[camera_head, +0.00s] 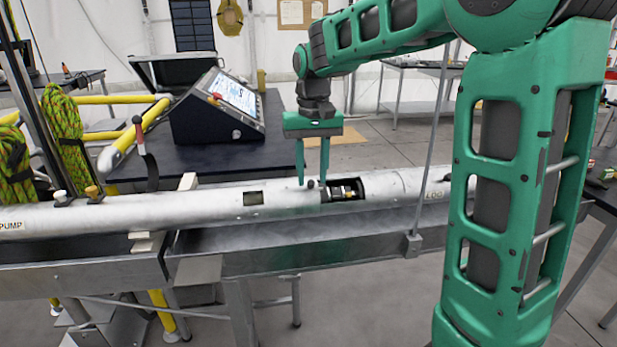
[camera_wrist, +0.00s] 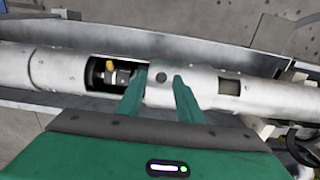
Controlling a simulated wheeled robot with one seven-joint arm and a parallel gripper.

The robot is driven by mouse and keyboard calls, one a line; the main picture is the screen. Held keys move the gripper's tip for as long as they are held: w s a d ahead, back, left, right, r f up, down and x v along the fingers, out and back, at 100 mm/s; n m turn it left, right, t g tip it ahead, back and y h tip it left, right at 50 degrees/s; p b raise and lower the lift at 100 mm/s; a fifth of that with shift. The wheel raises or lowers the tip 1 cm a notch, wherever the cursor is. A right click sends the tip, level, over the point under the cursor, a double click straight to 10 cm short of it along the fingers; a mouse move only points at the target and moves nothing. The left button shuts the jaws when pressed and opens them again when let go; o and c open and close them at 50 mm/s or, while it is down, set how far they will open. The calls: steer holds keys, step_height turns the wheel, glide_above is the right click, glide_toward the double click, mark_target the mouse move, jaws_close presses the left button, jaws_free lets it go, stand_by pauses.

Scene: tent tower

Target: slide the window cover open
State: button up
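The pump is a long pale metal tube (camera_head: 130,210) lying across the bench. Its window (camera_head: 346,190) shows an uncovered gap with dark and brass-coloured parts inside. The wrist view also shows the window (camera_wrist: 108,75), left of my fingers. The pale curved cover carries a small dark knob (camera_head: 311,184), which also shows in the wrist view (camera_wrist: 161,77). My green gripper (camera_head: 312,182) points down over the tube. Its fingers are apart, one on each side of the knob, with a visible space around it. In the wrist view, one fingertip is near the window's edge.
A control box with a lit screen (camera_head: 238,95) stands on the dark table (camera_head: 180,150) behind the tube. A red-handled tool (camera_head: 140,135) stands to its left. A thin vertical pole (camera_head: 432,150) rises in front of the tube on the right. A smaller opening (camera_head: 253,198) lies left of the knob.

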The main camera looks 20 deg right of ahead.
step_height(320, 180, up, 10)
steer(key=shift+f, duration=0.15)
stand_by(0.6)
steer(key=s+d+f+m, duration=0.1)
steer(key=s+d+f, duration=0.3)
steer(key=s, duration=0.6)
steer(key=s+d+f+m, duration=0.1)
steer(key=s+d+f, duration=0.3)
steer(key=s+f, duration=0.3)
steer(key=s+d+f+m, duration=0.1)
steer(key=s+d+f, duration=0.3)
steer(key=s, duration=1)
step_height(320, 180, down, 3)
steer(key=shift+s+r+m, duration=0.15)
steer(key=shift+s+m, duration=0.15)
steer(key=shift+w+f, duration=0.2)
steer(key=shift+w, duration=0.4)
